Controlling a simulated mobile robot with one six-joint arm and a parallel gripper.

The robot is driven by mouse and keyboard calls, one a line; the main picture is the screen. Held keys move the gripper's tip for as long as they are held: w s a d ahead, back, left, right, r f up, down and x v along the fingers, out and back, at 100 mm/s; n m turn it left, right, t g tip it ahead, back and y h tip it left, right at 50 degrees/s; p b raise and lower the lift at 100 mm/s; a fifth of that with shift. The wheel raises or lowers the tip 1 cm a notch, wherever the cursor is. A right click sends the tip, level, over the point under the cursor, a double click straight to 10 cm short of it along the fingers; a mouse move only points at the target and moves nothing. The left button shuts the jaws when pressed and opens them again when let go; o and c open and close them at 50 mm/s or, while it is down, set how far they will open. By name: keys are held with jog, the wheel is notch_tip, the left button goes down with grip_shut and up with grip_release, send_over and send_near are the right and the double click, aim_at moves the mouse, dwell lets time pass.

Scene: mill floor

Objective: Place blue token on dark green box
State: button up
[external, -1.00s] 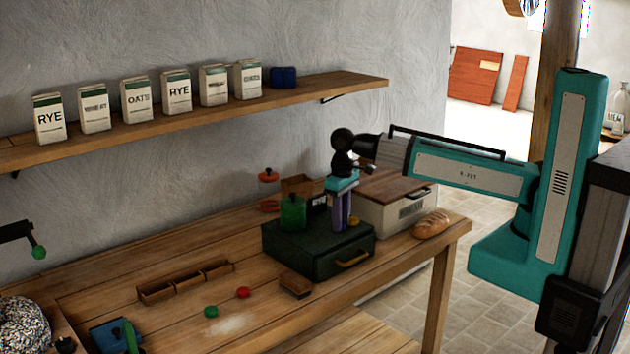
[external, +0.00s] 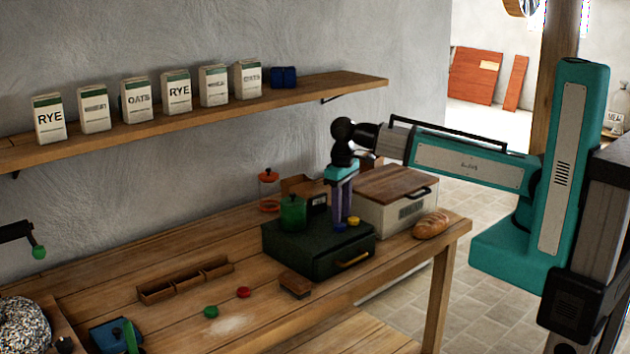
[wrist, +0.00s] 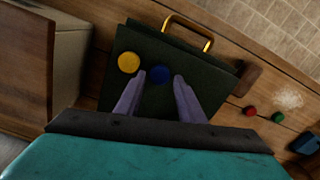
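The blue token (external: 339,227) lies on top of the dark green box (external: 300,262), next to the yellow token (external: 353,222). In the wrist view the blue token (wrist: 159,74) is between my fingertips, with a gap on each side, and the yellow token (wrist: 128,62) lies to its left. My gripper (external: 342,218) points down just over the box lid. Its fingers (wrist: 161,78) are apart and hold nothing. The box's brass handle (wrist: 187,30) is clear of my fingers.
A green canister (external: 293,213) stands on the box's left rear, close to my gripper. A wood-topped bin (external: 400,207) and a bread loaf (external: 431,224) are to the right. Red (external: 243,292) and green (external: 211,312) tokens and a brown block (external: 295,285) lie in front on the bench.

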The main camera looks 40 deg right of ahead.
notch_tip(320, 180, up, 9)
jog(key=p, duration=0.4)
jog(key=shift+p, duration=0.4)
dwell(0.5)
jog(key=b, duration=0.6)
send_over(341, 225)
jog(key=shift+a+f, duration=0.1)
jog(key=shift+f, duration=4.4)
